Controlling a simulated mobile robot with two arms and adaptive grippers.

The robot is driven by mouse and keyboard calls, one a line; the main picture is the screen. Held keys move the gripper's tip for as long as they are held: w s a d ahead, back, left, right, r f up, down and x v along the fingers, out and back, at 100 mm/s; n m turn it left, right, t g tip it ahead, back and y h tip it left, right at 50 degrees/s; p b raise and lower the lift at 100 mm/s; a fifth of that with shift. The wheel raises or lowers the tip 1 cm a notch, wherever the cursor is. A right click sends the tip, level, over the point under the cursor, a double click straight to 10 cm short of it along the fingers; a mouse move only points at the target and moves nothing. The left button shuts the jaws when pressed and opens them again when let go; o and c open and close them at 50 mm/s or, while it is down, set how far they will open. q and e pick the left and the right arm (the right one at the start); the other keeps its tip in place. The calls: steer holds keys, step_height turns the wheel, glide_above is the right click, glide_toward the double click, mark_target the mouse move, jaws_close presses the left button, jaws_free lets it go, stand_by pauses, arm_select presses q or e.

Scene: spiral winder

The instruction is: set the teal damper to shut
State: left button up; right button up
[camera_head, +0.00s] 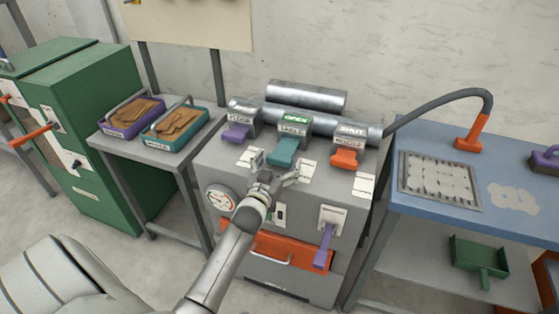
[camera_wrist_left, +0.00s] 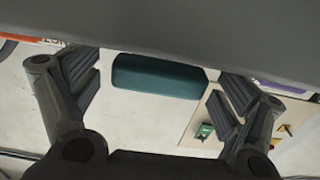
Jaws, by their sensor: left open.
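The teal damper handle (camera_head: 283,152) sticks out from the middle damper on top of the grey machine. Its block (camera_head: 295,121) is marked TABLE and shows a green OPEN sign. My left gripper (camera_head: 278,180) is open just in front of and below the teal handle. In the left wrist view, the teal handle (camera_wrist_left: 157,76) lies across the gap between the two open fingers (camera_wrist_left: 165,92); I cannot tell whether they touch it. My right gripper is not in view.
A purple damper handle (camera_head: 236,134) marked FLOOR is left of the teal one. An orange handle (camera_head: 345,158), marked NOZZLE with a SHUT sign, is on the right. A purple lever (camera_head: 325,246) and orange drawer (camera_head: 290,249) are below. A blue bench (camera_head: 407,201) stands right.

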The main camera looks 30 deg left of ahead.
arm_select(q)
steer(key=shift+w+a, duration=0.15)
steer(key=shift+w, duration=0.3)
